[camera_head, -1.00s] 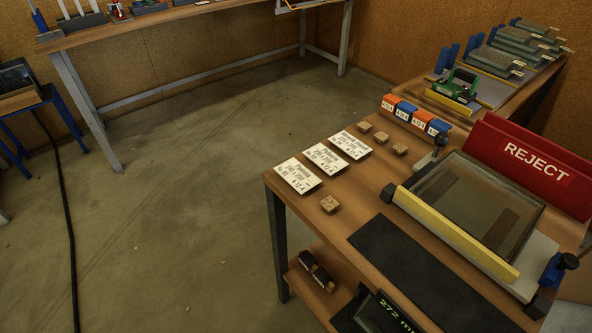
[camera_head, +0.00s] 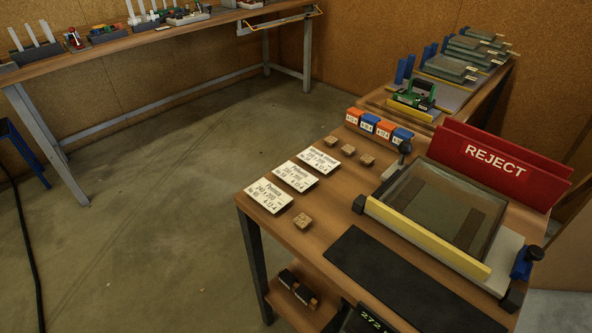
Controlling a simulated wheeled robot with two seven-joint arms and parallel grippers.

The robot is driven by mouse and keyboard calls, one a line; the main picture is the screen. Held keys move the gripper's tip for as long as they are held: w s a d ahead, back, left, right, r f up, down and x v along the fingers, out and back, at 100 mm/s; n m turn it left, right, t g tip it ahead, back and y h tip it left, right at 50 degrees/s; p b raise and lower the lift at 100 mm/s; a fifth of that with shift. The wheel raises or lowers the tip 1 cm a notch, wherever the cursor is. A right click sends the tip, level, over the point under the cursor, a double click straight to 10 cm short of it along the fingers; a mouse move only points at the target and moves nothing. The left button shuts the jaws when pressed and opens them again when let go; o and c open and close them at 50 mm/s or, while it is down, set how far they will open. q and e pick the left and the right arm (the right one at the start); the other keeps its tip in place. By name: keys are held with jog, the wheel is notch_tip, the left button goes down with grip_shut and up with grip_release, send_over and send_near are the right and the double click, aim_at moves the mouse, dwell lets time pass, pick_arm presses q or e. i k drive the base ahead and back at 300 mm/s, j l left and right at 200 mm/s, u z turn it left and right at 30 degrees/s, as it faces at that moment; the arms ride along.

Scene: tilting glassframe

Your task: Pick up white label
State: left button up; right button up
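Three white labels with black printed text lie flat in a slanted row along the left side of the near wooden table (camera_head: 317,222). The nearest white label (camera_head: 269,195) is at the front left, the middle white label (camera_head: 295,177) is behind it, and the far white label (camera_head: 320,160) is furthest back. The small print is too blurred to read fully. Neither of my grippers shows in the head view.
A tilted glass frame (camera_head: 430,240) with a yellow front bar stands on the table. Small wooden blocks (camera_head: 302,221) lie near the labels. Orange and blue tagged holders (camera_head: 367,122), a red REJECT bin (camera_head: 497,160) and a black mat (camera_head: 400,280) are also there. Open floor lies left.

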aim_at(322, 162)
jog(key=i+j+z, duration=0.25)
jog(key=z, duration=0.2)
jog(key=i+j+z, duration=0.15)
jog(key=j+z, duration=0.35)
jog(key=i+j+z, duration=0.1)
jog(key=j+z, duration=0.8)
jog(key=j, duration=0.15)
jog(key=k+j+z, duration=0.1)
jog(key=j+z, duration=0.35)
jog(key=k+j+z, duration=0.15)
jog(key=j+z, duration=0.35)
